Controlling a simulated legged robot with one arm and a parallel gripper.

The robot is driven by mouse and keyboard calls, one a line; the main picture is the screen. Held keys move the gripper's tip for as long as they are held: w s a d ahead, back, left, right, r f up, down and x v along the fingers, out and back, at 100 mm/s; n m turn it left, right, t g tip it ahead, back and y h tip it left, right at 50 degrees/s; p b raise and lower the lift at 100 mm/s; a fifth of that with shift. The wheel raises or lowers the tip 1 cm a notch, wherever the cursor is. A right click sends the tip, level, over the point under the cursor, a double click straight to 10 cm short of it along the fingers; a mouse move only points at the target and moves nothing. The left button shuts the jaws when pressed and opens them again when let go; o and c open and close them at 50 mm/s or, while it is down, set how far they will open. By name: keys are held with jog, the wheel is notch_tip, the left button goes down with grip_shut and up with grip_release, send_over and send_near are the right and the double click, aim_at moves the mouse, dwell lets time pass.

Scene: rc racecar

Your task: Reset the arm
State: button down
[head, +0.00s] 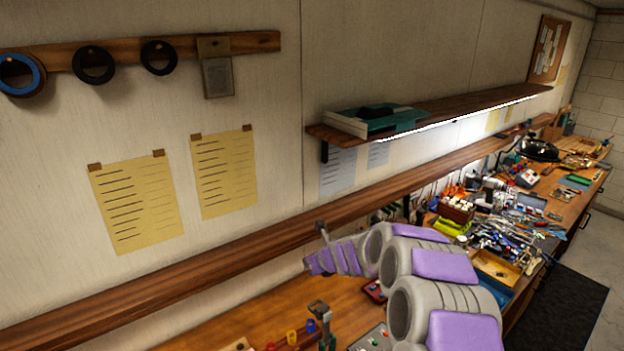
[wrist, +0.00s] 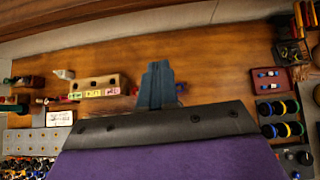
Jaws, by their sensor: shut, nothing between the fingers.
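My arm shows in the head view (head: 440,265) as grey links with purple panels, reaching from the lower right over the workbench. Its far end, with my gripper (head: 321,234), is near the wooden rail along the wall. In the wrist view, my gripper (wrist: 157,82) is a narrow dark blue-grey shape beyond a black edge and a purple panel. Its fingers are together and hold nothing. The wooden bench top lies behind it.
The workbench (head: 262,308) runs along the wall, with cluttered tools (head: 505,240) at right. A wooden shelf (head: 440,110) juts from the wall above. A block with coloured labels (wrist: 98,87) and a red tray (wrist: 271,80) are on the bench.

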jog(key=s+a+f+n+g+b, duration=0.1)
jog(key=s+f+n+g+b, duration=0.15)
jog(key=s+n+b, duration=0.8)
jog(key=s+f+n+g+b, duration=0.1)
jog(key=s+n+g+b, duration=0.35)
jog(key=s, duration=1.05)
jog(key=s+d+f+n+h+b, duration=0.2)
jog(key=s+d+f+n+b, duration=0.1)
jog(key=s, duration=0.6)
jog(key=s+d+f+n+g+h+b, duration=0.1)
jog(key=s+d+f+n+b, duration=0.3)
jog(key=s, duration=0.6)
jog(key=s+d+f+n+g+h+b, duration=0.1)
jog(key=s+d+f+n+h+b, duration=0.1)
jog(key=s+d+f+n+b, duration=0.2)
jog(key=s+d+f+n, duration=0.2)
jog(key=s+d, duration=0.2)
jog(key=s, duration=0.2)
jog(key=shift+d+f+h, duration=0.3)
jog(key=shift+f+h, duration=0.1)
